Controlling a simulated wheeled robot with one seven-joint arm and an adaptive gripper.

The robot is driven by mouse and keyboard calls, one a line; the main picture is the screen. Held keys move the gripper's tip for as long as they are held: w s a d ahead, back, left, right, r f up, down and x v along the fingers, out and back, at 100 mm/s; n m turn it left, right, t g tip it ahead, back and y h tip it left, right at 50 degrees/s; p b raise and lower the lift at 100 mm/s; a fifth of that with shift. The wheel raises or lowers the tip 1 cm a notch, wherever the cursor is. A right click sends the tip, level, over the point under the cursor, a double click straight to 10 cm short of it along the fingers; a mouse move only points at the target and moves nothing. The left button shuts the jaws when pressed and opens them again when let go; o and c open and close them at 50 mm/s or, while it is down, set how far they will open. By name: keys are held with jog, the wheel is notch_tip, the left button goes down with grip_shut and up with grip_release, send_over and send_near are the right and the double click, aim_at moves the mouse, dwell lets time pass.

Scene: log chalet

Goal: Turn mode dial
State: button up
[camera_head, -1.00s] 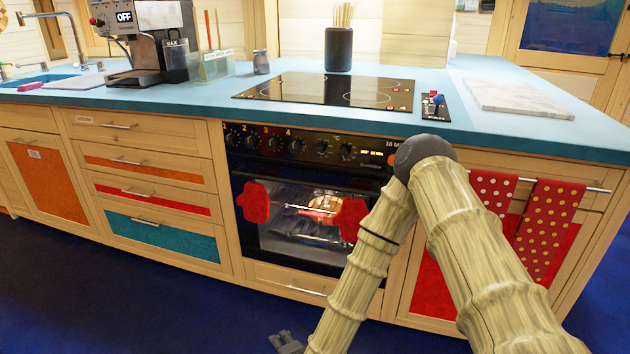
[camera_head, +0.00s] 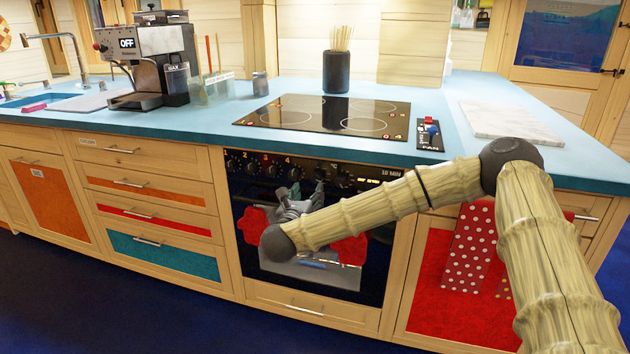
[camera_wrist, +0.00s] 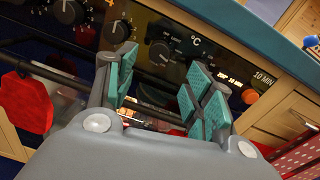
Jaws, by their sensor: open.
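Black dials line the top panel of the oven (camera_head: 375,285). No label naming one of them as the mode dial is legible. In the wrist view, one dial (camera_wrist: 160,53) shows between my fingers, left of a °C mark, with two more dials (camera_wrist: 117,32) to its left. My gripper (camera_head: 313,192) is in front of the oven's upper part, below the panel, and partly covers its middle in the head view. In the wrist view my gripper (camera_wrist: 165,88) is open, its green-padded fingers spread and pointing up at the panel. Nothing is between them; contact cannot be judged.
Two red mitts (camera_head: 348,251) are at the oven handle. The blue counter (camera_head: 210,118) overhangs the panel and carries a cooktop (camera_head: 285,112) and a small switch box (camera_head: 431,133). A dotted towel (camera_head: 468,250) hangs at right.

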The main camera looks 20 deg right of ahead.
aim_at(316, 180)
jog(key=x, duration=0.9)
jog(key=shift+w+b, duration=0.1)
jog(key=shift+b, duration=0.25)
jog(key=c, duration=1)
